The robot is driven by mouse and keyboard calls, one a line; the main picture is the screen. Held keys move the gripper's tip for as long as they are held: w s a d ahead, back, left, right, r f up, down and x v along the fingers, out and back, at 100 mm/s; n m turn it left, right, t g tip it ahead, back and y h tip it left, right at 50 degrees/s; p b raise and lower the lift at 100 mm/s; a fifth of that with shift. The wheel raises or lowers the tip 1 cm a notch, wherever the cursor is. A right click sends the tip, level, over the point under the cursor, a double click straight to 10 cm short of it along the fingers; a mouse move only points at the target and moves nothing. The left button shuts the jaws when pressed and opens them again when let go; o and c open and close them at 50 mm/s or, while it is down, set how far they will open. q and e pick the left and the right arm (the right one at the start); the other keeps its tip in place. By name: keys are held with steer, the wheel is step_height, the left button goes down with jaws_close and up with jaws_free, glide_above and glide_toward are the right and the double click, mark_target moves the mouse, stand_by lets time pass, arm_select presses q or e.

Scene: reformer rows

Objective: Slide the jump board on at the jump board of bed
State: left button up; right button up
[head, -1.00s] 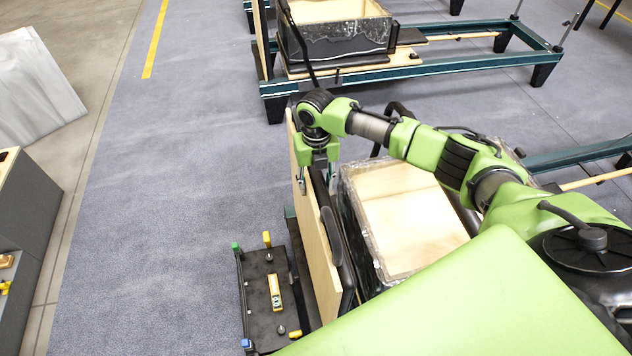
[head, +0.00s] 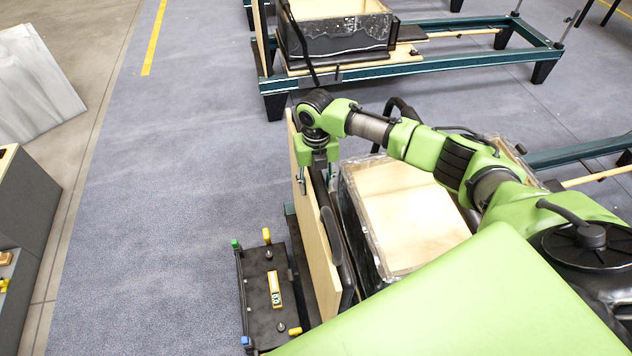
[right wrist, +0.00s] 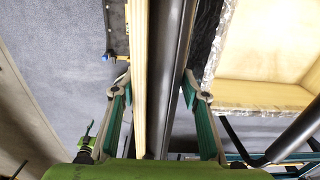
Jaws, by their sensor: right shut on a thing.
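The jump board (head: 312,225) stands upright on edge, a pale plywood panel with a black padded side facing right. It is at the foot end of the near reformer bed. My right gripper (head: 318,178) is shut on its upper edge near the far end. In the right wrist view, the jump board (right wrist: 138,85) runs between the two green-lined fingers of the right gripper (right wrist: 158,90), with the black side next to the plywood. How its lower edge meets the bed frame is hidden. My left gripper is not in view.
A box in clear wrap (head: 405,215) sits close right of the board. Another reformer (head: 420,70) stands behind. The blue-grey floor (head: 160,200) left is clear.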

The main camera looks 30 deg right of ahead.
steer(key=o, duration=1.6)
steer(key=shift+w+r, duration=0.1)
steer(key=shift+c, duration=0.2)
steer(key=shift+s, duration=0.25)
step_height(320, 180, up, 12)
steer(key=shift+w, duration=0.1)
